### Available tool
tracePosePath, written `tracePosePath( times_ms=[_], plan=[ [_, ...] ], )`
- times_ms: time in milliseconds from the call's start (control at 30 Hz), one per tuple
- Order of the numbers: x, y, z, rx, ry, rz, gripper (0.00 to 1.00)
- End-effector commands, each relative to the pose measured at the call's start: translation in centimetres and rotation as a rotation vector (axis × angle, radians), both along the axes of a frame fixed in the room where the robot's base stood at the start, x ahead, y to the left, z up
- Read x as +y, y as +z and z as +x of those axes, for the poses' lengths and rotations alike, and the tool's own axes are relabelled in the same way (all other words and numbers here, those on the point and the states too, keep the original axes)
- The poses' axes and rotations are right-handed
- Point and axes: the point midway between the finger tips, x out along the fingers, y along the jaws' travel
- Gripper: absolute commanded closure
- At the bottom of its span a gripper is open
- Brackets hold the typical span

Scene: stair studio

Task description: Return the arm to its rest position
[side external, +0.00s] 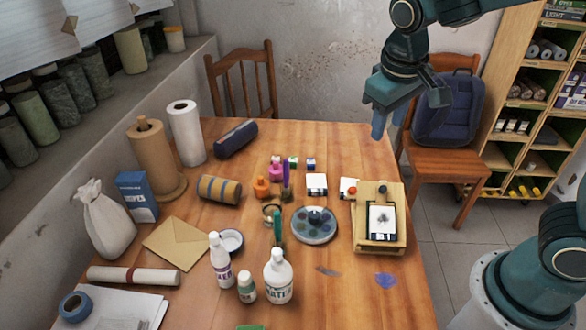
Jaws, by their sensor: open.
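My gripper (388,122) hangs in the air above the far right part of the wooden table (340,155), at the end of my teal arm. Its fingers point down and are open, with nothing seen between them. One finger partly hides the other from this side. The gripper is apart from the table and from everything on it.
A chair with a blue backpack (449,110) and shelves (530,100) are behind the gripper.

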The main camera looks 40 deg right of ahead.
Motion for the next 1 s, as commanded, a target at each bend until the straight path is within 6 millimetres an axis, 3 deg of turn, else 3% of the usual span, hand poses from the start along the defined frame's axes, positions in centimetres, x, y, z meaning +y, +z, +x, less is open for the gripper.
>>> tracePosePath(
  times_ms=[400, 800, 1000],
  plan=[
    [-2.1, 3.3, -6.4, -0.145, 0.037, 0.096, 0.59],
    [-2.4, 4.0, -12.3, -0.287, 0.083, 0.153, 0.59],
    [-2.2, 3.8, -14.1, -0.333, 0.102, 0.164, 0.59]
  ],
)
